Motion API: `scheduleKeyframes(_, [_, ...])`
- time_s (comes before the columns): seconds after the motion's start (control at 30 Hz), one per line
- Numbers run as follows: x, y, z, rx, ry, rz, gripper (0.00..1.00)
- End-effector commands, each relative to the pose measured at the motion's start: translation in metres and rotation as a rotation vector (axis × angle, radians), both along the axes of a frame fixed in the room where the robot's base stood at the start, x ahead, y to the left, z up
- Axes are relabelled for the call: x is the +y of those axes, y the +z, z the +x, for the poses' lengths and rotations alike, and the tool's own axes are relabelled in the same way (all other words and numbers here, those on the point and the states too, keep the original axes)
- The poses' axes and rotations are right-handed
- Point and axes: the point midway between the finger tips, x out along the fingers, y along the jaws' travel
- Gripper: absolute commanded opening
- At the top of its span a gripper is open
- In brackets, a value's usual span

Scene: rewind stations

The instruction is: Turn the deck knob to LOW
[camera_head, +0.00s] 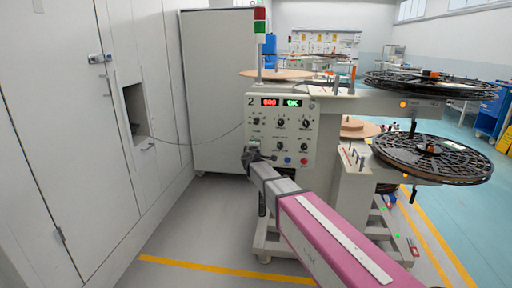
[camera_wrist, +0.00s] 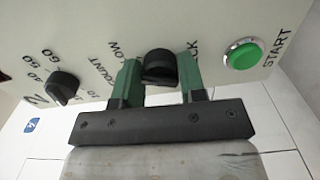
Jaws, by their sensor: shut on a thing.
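The deck knob (camera_wrist: 160,64) is a black round knob on the pale panel, top centre of the wrist view. A LOW label shows to its left and a partly hidden label ending in CK to its right. Its pointer direction cannot be made out. My gripper (camera_wrist: 159,78) has its two green fingers on either side of the knob, shut on it. In the head view my gripper (camera_head: 252,157) is at the lower left of station 2's panel (camera_head: 268,135), and my arm's end hides the knob there.
In the wrist view a green START button (camera_wrist: 243,54) is right of the knob and a black numbered knob (camera_wrist: 63,87) is left. In the head view, white cabinets (camera_head: 85,130) stand left and black reels (camera_head: 432,158) right. Grey floor is clear at lower left.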

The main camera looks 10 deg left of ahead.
Motion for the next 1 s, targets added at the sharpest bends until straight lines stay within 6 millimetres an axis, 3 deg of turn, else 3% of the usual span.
scheduleKeyframes(0.3, [-0.0005,-0.0008,-0.0007,0.001,-0.001,0.104,0.14])
scheduleKeyframes(0.8, [-0.0006,-0.0010,-0.0008,0.002,-0.001,0.121,0.14])
scheduleKeyframes(0.83, [-0.0006,-0.0010,-0.0008,0.002,-0.001,0.121,0.48])
scheduleKeyframes(0.87, [-0.0006,-0.0009,-0.0008,0.002,-0.001,0.121,0.57])
scheduleKeyframes(1.0, [-0.0004,-0.0007,-0.0006,0.001,0.000,0.120,0.61])
